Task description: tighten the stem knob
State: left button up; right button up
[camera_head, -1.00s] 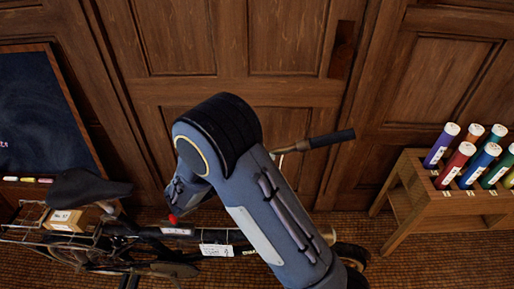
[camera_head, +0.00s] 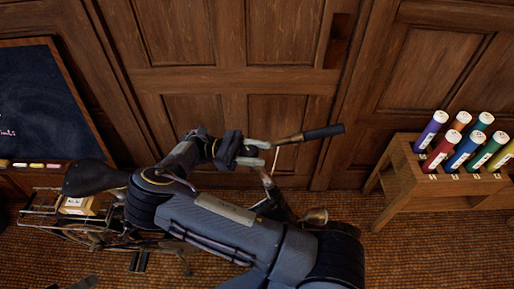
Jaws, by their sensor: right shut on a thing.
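The bicycle stands along the wooden wall. Its handlebar grip (camera_head: 322,132) sticks out to the right. The stem area lies just below and left of it, partly covered by my right arm. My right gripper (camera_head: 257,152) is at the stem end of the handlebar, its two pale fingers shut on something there. I take this to be the stem knob, but the fingers hide it and I cannot make out its shape.
My right arm covers much of the bicycle frame. The saddle (camera_head: 95,179) and a rear rack with a small box (camera_head: 78,205) are at left. A chalkboard (camera_head: 45,110) stands far left. A wooden rack (camera_head: 418,180) of coloured tubes is at right, with clear carpet before it.

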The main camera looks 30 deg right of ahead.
jog(key=shift+m+g+y, duration=0.6)
jog(key=shift+m+y, duration=0.2)
jog(key=shift+y, duration=0.1)
jog(key=o, duration=1)
jog(key=shift+s, duration=0.1)
jog(key=shift+c, duration=0.2)
